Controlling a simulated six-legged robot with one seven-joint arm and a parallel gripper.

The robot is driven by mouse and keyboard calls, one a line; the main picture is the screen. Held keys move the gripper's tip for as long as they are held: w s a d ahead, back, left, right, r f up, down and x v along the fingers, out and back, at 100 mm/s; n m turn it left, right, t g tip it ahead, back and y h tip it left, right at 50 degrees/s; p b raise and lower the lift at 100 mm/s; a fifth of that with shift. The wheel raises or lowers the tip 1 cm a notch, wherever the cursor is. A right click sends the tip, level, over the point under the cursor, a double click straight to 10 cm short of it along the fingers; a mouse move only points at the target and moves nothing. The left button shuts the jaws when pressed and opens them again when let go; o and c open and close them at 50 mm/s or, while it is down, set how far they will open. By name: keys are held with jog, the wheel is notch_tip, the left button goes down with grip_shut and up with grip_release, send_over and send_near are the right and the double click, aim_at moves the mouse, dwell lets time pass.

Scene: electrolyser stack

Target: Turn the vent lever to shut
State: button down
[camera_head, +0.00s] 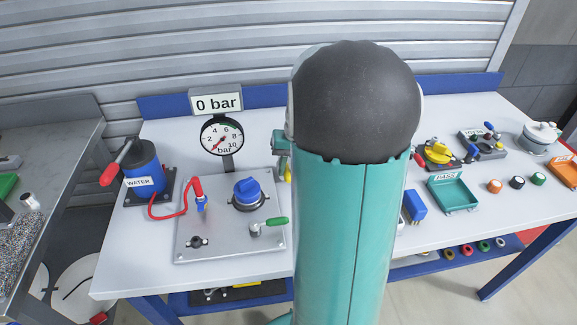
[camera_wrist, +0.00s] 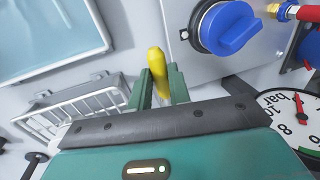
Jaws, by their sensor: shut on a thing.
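My gripper (camera_wrist: 158,82) is shut on a yellow piece (camera_wrist: 156,61), which sticks out past the fingertips in the wrist view. In the head view my gripper (camera_head: 282,151) is partly hidden by my arm, with the yellow piece (camera_head: 288,174) just below it. I cannot tell whether this piece is loose or fixed to something. A green-handled lever (camera_head: 270,225) sits on the grey metal plate (camera_head: 225,247), its handle pointing right; no label shows whether it is the vent lever. A blue knob (camera_head: 247,190) is on the plate; it also shows in the wrist view (camera_wrist: 228,28).
A gauge (camera_head: 222,135) under a "0 bar" sign (camera_head: 216,103) stands behind the plate. A water pump (camera_head: 143,168) with a red hose (camera_head: 172,215) is on the left. A green tray (camera_head: 453,194) and small parts lie right of my arm.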

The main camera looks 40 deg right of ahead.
jog(key=shift+a, duration=0.1)
jog(key=w+a+m, duration=0.1)
jog(key=m, duration=0.2)
jog(key=w+a+m+h, duration=0.1)
jog(key=m, duration=0.2)
jog(key=w+a+m+t, duration=0.1)
jog(key=w+m, duration=0.1)
jog(key=m, duration=0.1)
jog(key=shift+w, duration=0.1)
jog(key=w+m, duration=0.1)
jog(key=m, duration=0.1)
jog(key=w+m+h, duration=0.1)
jog(key=m, duration=0.1)
jog(key=shift+w+a+r, duration=0.1)
jog(key=shift+w, duration=0.2)
jog(key=shift+w+d+m+h, duration=0.2)
jog(key=shift+w+m, duration=0.25)
jog(key=shift+m, duration=0.45)
jog(key=shift+w+d+m+h, duration=0.2)
jog(key=shift+w+m, duration=0.25)
jog(key=shift+m, duration=0.45)
jog(key=c, duration=1.3)
grip_release()
